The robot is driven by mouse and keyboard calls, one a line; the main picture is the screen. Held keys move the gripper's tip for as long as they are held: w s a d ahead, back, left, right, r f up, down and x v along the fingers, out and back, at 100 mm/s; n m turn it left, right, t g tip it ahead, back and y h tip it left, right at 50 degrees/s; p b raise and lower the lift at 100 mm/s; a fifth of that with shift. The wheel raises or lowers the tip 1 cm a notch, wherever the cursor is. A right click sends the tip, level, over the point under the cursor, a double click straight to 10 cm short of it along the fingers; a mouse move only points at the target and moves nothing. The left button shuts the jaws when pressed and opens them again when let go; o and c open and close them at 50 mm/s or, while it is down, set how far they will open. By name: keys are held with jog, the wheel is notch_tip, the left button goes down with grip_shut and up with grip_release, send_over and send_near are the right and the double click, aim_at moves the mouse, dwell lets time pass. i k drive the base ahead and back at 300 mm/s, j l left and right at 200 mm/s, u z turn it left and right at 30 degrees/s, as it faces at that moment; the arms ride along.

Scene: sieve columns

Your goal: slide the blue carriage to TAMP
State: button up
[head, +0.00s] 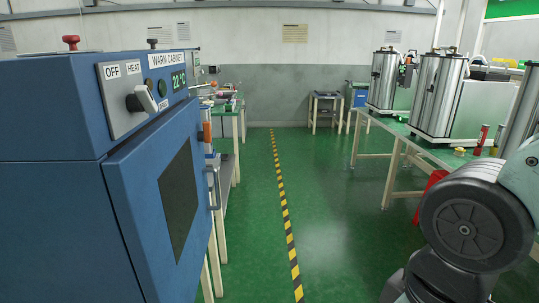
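I cannot make out a blue carriage or a TAMP marking in the head view. Shiny steel columns (433,97) stand on the green-topped bench at the right, and they are too far off for small parts or lettering on them to be read. My gripper is outside the picture. Only dark and pale links of my arm show at the lower right, covering part of the right-hand bench.
A blue warm cabinet (60,190) fills the left, its door apparently closed. A green bench (455,152) runs along the right, with a red container (433,183) below. A small table (325,98) stands far back. The green floor (335,210) between is clear, with a striped line (284,205).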

aim_at(218, 155)
jog(key=i, duration=1.95)
jog(key=i+l+u, duration=0.1)
jog(key=i+u, duration=0.2)
jog(key=i, duration=0.3)
jog(key=i+l+u, duration=0.3)
jog(key=i, duration=0.3)
jog(key=i+l+u, duration=0.3)
jog(key=i, duration=0.3)
jog(key=i+l+u, duration=0.3)
jog(key=i+l, duration=0.35)
jog(key=i, duration=0.35)
jog(key=i+l+u, duration=0.1)
jog(key=i, duration=0.45)
jog(key=i+l, duration=0.25)
jog(key=i, duration=0.25)
jog(key=i+l+u, duration=0.1)
jog(key=i, duration=0.4)
jog(key=l, duration=0.1)
